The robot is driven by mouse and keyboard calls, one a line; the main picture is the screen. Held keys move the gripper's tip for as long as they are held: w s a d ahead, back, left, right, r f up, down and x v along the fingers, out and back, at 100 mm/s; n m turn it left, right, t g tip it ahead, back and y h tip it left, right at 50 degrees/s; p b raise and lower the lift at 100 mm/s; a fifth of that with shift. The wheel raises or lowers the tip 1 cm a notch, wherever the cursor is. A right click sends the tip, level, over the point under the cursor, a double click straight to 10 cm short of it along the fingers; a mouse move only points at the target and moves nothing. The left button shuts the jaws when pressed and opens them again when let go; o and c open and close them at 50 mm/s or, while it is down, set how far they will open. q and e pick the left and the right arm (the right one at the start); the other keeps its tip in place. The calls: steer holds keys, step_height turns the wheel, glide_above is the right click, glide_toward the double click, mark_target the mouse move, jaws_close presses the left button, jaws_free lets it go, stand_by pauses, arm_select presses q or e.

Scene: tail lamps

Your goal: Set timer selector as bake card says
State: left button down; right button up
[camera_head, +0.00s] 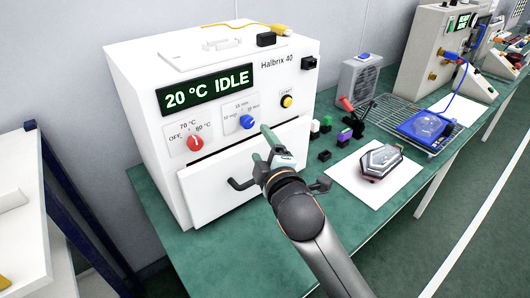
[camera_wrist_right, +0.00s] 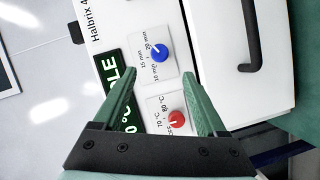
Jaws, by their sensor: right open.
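The white oven (camera_head: 215,75) shows "20 °C IDLE" on its display. The blue timer selector (camera_head: 247,122) has 10, 15 and 20 min marks around it; I cannot tell surely which mark it points at. It also shows in the right wrist view (camera_wrist_right: 159,52), ahead of the fingertips. A red temperature knob (camera_head: 195,143) with OFF, 70 and 80 °C marks sits to its left. My right gripper (camera_head: 270,146) is open and empty in front of the oven, just below and right of the blue selector, apparently not touching it. No readable bake card shows. My left gripper is out of view.
A dark door handle (camera_head: 240,184) sticks out below the knobs, near my right gripper. A yellow button (camera_head: 286,101) is right of the selector. A tail lamp (camera_head: 381,161) lies on a white sheet (camera_head: 345,178). Small coloured connectors and a wire rack stand behind.

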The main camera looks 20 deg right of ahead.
steer(key=shift+s+r, duration=0.15)
steer(key=shift+s, duration=0.85)
